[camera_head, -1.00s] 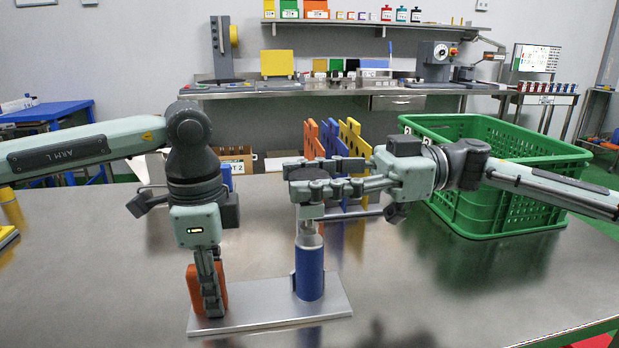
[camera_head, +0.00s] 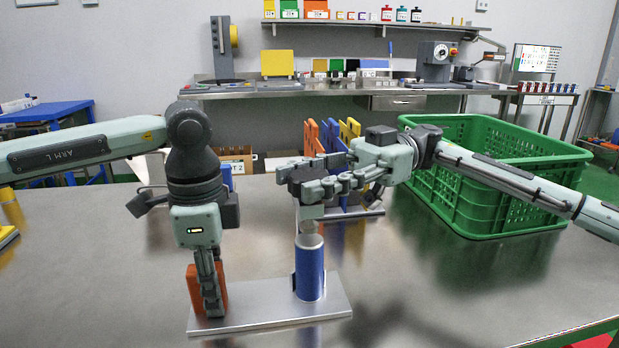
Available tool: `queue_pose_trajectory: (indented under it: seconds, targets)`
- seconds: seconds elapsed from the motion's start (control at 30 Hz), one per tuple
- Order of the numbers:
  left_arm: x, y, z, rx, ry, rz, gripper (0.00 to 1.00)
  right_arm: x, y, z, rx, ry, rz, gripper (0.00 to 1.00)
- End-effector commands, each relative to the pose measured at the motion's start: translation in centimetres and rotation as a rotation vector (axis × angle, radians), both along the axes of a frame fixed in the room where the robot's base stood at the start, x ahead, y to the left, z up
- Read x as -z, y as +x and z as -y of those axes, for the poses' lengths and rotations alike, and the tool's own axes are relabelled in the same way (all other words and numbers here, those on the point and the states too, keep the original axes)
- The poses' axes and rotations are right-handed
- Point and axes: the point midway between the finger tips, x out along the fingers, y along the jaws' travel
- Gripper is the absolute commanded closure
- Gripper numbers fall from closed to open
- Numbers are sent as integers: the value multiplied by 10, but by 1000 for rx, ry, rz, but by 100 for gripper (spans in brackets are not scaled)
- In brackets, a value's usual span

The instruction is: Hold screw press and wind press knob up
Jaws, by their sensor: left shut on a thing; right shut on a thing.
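The screw press has a flat metal base (camera_head: 262,319), an upright blue cylinder (camera_head: 310,268) and an orange upright block (camera_head: 192,288) at the base's left end. My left gripper (camera_head: 212,305) points down and is shut on the orange block. My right gripper (camera_head: 312,184) comes in from the right above the blue cylinder. It is shut around the dark press knob (camera_head: 304,172), which its fingers partly hide. A short metal screw shaft shows between the knob and the cylinder.
A rack of orange, blue and yellow plates (camera_head: 349,130) stands behind the press. The metal table (camera_head: 430,300) is clear in front and at right.

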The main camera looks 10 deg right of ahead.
Motion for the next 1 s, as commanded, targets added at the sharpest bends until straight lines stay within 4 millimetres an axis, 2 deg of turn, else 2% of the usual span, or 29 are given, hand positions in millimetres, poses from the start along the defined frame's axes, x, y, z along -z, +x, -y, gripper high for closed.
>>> queue_pose_trajectory:
  seconds: [0.2, 0.5, 1.0]
  targets:
    - [0, 0, 0, 2, 0, 0, 100, -1, 1, -2, -183, 3, 1, 87]
    - [0, 0, 0, 2, 0, 0, 100, -1, 0, -1, -361, 1, 0, 87]
    - [0, 0, 0, 1, -1, 0, 100, 0, 0, 0, -444, 0, 0, 87]
